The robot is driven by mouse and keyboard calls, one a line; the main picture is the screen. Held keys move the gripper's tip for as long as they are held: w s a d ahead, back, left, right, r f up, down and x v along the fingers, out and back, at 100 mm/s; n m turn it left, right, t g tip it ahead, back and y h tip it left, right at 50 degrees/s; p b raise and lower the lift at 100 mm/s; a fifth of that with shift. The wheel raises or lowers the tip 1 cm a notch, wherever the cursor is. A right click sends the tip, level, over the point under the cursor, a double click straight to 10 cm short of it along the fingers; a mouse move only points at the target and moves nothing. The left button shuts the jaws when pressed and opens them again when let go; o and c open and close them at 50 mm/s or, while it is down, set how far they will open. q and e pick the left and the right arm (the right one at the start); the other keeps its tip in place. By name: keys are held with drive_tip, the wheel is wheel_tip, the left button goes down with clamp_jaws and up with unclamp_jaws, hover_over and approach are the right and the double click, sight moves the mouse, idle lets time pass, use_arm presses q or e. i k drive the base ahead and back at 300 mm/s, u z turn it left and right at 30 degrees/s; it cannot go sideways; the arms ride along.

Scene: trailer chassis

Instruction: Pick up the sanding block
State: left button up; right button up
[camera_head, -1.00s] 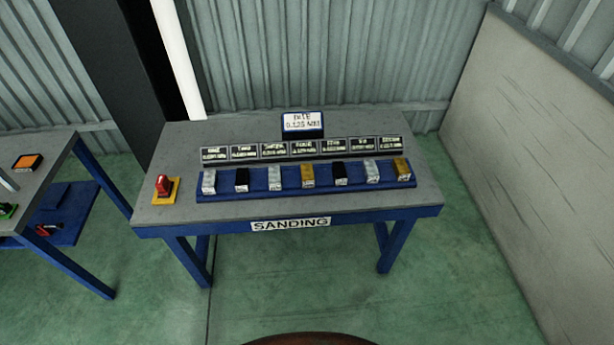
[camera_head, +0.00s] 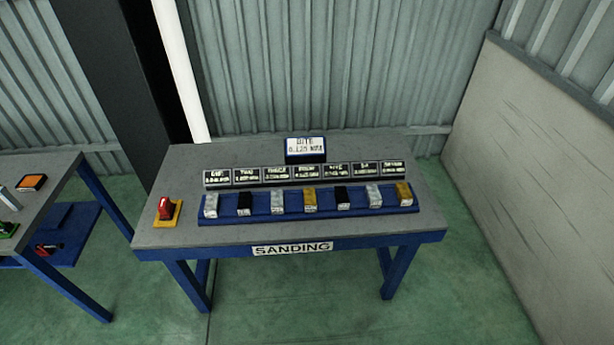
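Several sanding blocks stand in a row on a long blue rack (camera_head: 300,213) on the sanding table. From left to right I see a silver-white block (camera_head: 211,205), a black block (camera_head: 244,204), a silver-white block (camera_head: 277,202), a gold block (camera_head: 310,200), a black block (camera_head: 343,199), a silver-white block (camera_head: 374,196) and a gold block (camera_head: 404,194). Small dark label plates (camera_head: 304,173) with blurred text stand behind them. Neither of my grippers is in view.
The grey-topped table (camera_head: 350,226) has blue legs and a "SANDING" sign (camera_head: 292,248). A white-faced display box (camera_head: 305,149) stands at its back, and a red item on a yellow base (camera_head: 166,210) at its left. Another table (camera_head: 30,198) is at left; a panel (camera_head: 540,170) stands at right.

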sight(166, 209)
drive_tip(key=u, duration=2.05)
drive_tip(key=i, duration=2.45)
drive_tip(key=z, duration=3.7)
